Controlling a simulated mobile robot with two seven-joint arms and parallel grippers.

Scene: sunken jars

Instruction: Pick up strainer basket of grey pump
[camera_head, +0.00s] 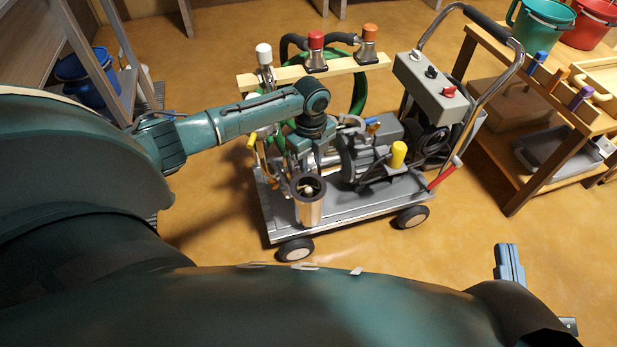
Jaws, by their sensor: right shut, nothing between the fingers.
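The grey pump (376,157) stands on a wheeled cart in the middle of the view. At its front is an upright silver strainer pot (310,212) with a dark open mouth. A small pale part shows inside the mouth; I cannot make out the strainer basket clearly. My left arm reaches in from the left, and my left gripper (303,158) points down just above and behind the pot. Its fingertips blend with the pump parts, so their opening is unclear. My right gripper (509,264) is at the lower right, shut and empty, well away from the cart.
The cart's grey deck (350,205) has a push handle (493,80) and a control box (430,85) at right. A wooden rail (345,66) with coloured valves spans the back. A wooden bench (535,95) stands right. Floor in front is clear.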

